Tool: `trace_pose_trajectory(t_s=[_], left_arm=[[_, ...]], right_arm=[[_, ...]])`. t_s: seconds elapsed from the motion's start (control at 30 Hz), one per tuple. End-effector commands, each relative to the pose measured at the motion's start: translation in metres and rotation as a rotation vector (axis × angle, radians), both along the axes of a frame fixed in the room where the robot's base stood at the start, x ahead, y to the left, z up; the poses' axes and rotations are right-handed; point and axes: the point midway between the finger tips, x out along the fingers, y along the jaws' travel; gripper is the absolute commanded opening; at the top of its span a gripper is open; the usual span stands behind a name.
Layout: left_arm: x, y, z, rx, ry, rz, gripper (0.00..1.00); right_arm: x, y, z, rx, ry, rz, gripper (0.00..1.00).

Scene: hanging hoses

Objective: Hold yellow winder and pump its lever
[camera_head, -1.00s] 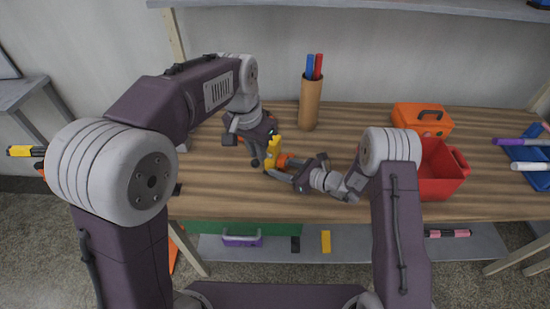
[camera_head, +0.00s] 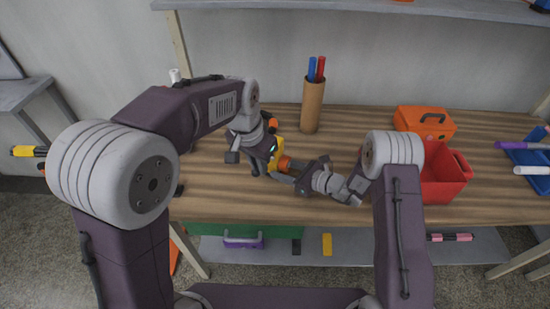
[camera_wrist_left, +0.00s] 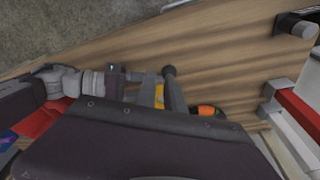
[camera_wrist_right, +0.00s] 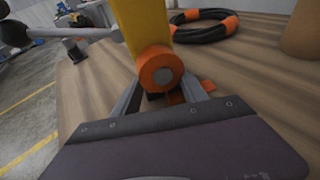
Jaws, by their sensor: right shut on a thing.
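The yellow winder (camera_head: 278,148) stands on the wooden table between my two grippers, partly hidden by my left wrist in the head view. Its yellow body also shows in the right wrist view (camera_wrist_right: 140,25), with a round orange part (camera_wrist_right: 162,72) at its lower end. My right gripper (camera_head: 285,172) is shut on this orange part, fingers on either side of it. My left gripper (camera_wrist_left: 160,80) is open, its fingers apart with a bit of yellow (camera_wrist_left: 159,96) showing between them. Whether they touch the winder is unclear.
A black hose with orange bands (camera_wrist_right: 210,34) lies behind the winder. A brown tube with blue and red sticks (camera_head: 312,105) stands behind. A red bin (camera_head: 443,172) and an orange case (camera_head: 424,122) are at right. A grey shelf (camera_head: 380,246) runs below.

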Motion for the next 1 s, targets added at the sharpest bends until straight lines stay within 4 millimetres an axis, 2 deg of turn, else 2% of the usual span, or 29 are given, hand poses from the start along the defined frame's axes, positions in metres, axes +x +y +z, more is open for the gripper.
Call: trace_pose_trajectory(t_s=[0.47, 0.83, 1.0], left_arm=[[0.000, 0.000, -0.005, -0.001, -0.003, -0.001, 0.13], [-0.004, 0.001, -0.027, -0.001, -0.003, 0.000, 0.13], [-0.005, 0.002, -0.029, -0.001, -0.003, 0.000, 0.13]], right_arm=[[-0.002, 0.002, 0.000, 0.002, -0.001, 0.007, 0.27], [-0.002, 0.002, 0.000, 0.002, -0.001, 0.007, 0.27], [-0.001, 0.002, 0.000, 0.002, -0.001, 0.007, 0.27]])
